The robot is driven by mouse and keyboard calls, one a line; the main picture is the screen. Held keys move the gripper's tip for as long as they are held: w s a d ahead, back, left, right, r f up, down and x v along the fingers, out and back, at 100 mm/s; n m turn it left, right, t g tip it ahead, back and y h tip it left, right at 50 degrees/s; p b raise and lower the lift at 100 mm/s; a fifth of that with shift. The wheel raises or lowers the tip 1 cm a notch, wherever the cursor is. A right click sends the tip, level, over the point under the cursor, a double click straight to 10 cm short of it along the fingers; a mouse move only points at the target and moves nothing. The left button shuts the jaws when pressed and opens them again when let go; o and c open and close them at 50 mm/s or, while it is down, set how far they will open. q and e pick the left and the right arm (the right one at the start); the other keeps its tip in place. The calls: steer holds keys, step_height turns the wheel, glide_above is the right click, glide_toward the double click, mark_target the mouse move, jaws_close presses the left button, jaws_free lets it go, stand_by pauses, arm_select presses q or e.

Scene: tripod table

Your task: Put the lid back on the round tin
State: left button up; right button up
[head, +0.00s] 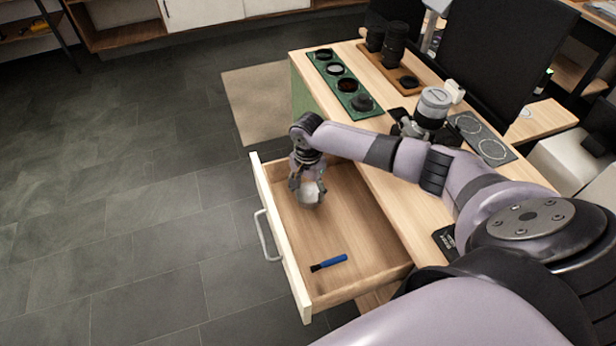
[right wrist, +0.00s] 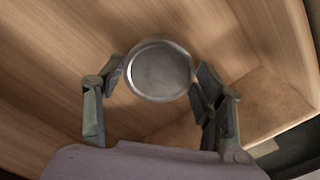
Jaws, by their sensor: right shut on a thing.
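My right gripper (head: 306,190) is low inside the open drawer, near its far end. It is shut on a round silver metal piece that looks like the lid (head: 311,194). In the right wrist view the lid (right wrist: 160,71) shows as a shiny disc with a raised rim, between the two fingers of the gripper (right wrist: 158,82). My left gripper is not in view.
The wooden drawer (head: 325,225) is pulled out and holds a blue-handled tool (head: 329,263). A green tray (head: 343,84) with round dark items, a wooden board (head: 387,72) with black lenses and a grey plate (head: 481,139) with ring marks lie on the table. A dark monitor stands behind.

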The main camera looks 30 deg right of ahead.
steer(key=o, duration=0.8)
steer(key=shift+c, duration=0.2)
steer(key=shift+o, duration=0.3)
steer(key=shift+o, duration=1.3)
steer(key=shift+r, duration=0.1)
step_height(320, 180, up, 7)
steer(key=p, duration=0.9)
